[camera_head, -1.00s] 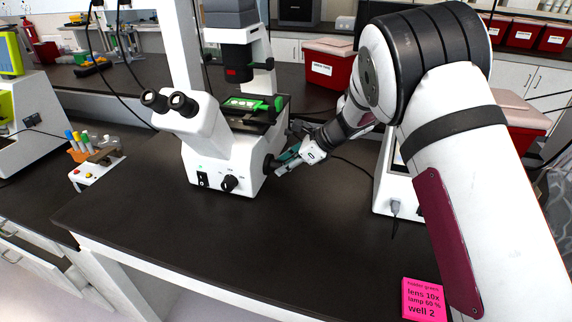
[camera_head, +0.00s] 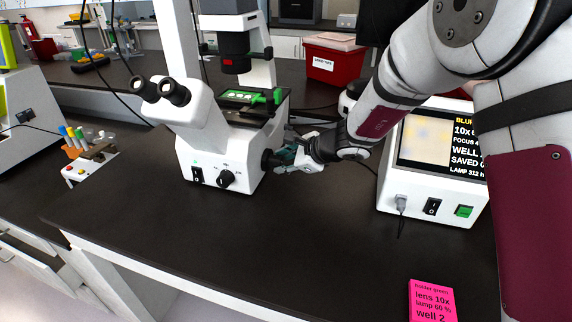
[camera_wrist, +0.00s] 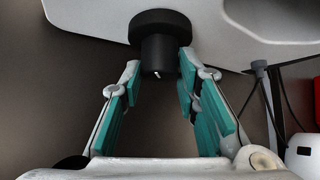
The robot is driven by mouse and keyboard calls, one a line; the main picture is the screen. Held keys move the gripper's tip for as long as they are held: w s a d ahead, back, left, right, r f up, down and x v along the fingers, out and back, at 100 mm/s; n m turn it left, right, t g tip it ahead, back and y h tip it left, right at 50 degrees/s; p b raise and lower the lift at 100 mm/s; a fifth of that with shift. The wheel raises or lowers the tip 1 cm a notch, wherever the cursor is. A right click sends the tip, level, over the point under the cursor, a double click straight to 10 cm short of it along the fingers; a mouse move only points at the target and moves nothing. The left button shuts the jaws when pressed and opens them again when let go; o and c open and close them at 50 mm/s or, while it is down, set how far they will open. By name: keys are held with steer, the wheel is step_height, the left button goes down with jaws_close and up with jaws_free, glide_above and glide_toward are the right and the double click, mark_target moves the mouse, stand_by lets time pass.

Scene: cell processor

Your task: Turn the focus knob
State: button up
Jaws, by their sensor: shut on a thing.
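The white microscope (camera_head: 212,140) stands on the dark bench. Its black focus knob (camera_head: 267,160) sticks out of the right side of the base, and in the wrist view the knob (camera_wrist: 160,45) points towards my palm. My gripper (camera_head: 277,158) is at the knob. In the wrist view my gripper (camera_wrist: 158,76) has its teal-padded fingers on both sides of the knob's narrower end, shut on it. The knob carries a small white mark. The fingers partly hide the knob in the head view.
A screen unit (camera_head: 432,165) right of my gripper shows a blurred picture and partly hidden text starting "BLUR". A pink note (camera_head: 432,300) lies at the front edge. A red box (camera_head: 333,60) stands behind. A cable runs behind my gripper.

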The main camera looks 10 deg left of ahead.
steer(key=shift+f+n+t+b, duration=0.3)
steer(key=shift+t+b, duration=0.4)
steer(key=shift+b, duration=1.8)
steer(key=shift+s+r+b, duration=0.15)
steer(key=shift+b, duration=0.95)
steer(key=o, duration=1.2)
steer(key=shift+t, duration=0.3)
steer(key=v, duration=1.2)
steer(key=shift+d, duration=0.1)
